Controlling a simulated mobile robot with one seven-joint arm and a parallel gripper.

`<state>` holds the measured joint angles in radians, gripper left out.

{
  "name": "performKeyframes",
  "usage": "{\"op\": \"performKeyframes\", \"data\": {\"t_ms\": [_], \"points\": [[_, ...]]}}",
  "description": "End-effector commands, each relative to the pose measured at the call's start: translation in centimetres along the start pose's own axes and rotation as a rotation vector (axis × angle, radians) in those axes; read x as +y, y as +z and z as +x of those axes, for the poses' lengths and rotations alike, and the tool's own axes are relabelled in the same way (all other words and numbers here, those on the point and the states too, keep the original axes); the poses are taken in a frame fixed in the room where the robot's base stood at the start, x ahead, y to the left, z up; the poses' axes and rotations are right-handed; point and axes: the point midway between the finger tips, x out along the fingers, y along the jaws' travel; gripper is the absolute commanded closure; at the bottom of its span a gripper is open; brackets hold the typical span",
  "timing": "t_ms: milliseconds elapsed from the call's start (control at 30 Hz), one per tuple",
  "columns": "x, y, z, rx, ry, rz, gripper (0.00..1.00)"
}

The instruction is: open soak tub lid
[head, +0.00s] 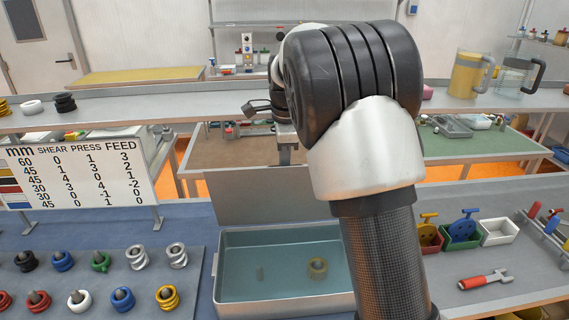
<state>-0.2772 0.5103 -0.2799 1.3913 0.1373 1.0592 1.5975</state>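The soak tub (222,290) is a grey metal tub at the bottom centre, holding bluish clear liquid. Its lid (262,200) is a flat grey panel standing up along the tub's back edge, so the tub is open on top. A yellowish ring (318,268) and a small pale peg (260,272) lie inside the tub. My gripper (287,155) points down at the lid's top edge, partly hidden by my arm. It appears to be at or just behind that edge; I cannot tell whether it touches or how its fingers stand. My arm hides the tub's right end.
A sign with numbers (85,175) stands at left, behind a board (130,290) of coloured rings. At right are small coloured bins (498,232) and a red-handled tool (485,280). A raised shelf (180,102) crosses behind, with jugs (468,75) at right.

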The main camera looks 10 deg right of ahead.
Motion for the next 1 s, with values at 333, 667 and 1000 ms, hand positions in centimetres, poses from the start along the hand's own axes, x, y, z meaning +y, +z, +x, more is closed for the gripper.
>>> {"op": "performKeyframes", "data": {"t_ms": [333, 667, 1000], "points": [[0.3, 0.1, 0.5, 0.001, 0.01, -0.002, 0.72], [0.1, 0.1, -0.6, 0.0, 0.003, -0.001, 0.72], [0.0, 0.1, -8.1, -0.001, 0.001, -0.002, 0.72]]}}
